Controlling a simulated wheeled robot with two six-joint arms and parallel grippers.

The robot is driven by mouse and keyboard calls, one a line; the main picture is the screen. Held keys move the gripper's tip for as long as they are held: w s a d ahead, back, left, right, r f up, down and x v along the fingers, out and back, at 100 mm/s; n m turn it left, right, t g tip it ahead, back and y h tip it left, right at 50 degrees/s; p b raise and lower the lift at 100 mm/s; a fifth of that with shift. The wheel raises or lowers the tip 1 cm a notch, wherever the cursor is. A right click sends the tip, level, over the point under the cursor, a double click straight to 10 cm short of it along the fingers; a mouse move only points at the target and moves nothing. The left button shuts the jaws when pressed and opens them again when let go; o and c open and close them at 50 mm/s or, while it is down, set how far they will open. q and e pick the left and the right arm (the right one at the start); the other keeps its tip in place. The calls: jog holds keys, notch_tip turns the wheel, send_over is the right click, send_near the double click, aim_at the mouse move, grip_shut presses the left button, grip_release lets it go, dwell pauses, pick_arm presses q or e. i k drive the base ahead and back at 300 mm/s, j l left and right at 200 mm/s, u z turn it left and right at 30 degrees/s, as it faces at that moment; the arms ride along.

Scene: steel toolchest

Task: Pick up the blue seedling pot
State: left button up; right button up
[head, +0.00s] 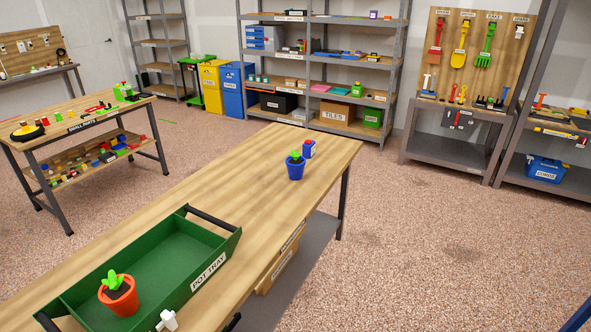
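The blue seedling pot (295,172) stands upright on the wooden bench (255,190) toward its far end. A small green seedling (295,156) in dark soil shows at its top. An orange-red pot (120,301) with a green seedling sits in the near part of the green tray (190,276) labelled POT TRAY, on the same bench. The blue pot stands outside the tray, beyond its far end. Neither of my grippers shows in the head view.
A small blue and red packet (309,149) stands just behind the blue pot. A small white object (167,321), cut off at the bottom edge, is in front of the tray. Bare bench top lies between tray and blue pot. Open floor (440,240) lies to the right.

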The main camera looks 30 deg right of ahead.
aim_at(296, 164)
jog(key=l+u, duration=0.1)
jog(key=u, duration=0.4)
jog(key=i+l+u, duration=0.15)
jog(key=l+u, duration=0.3)
jog(key=l, duration=0.5)
jog(key=l+u, duration=0.45)
jog(key=l, duration=0.5)
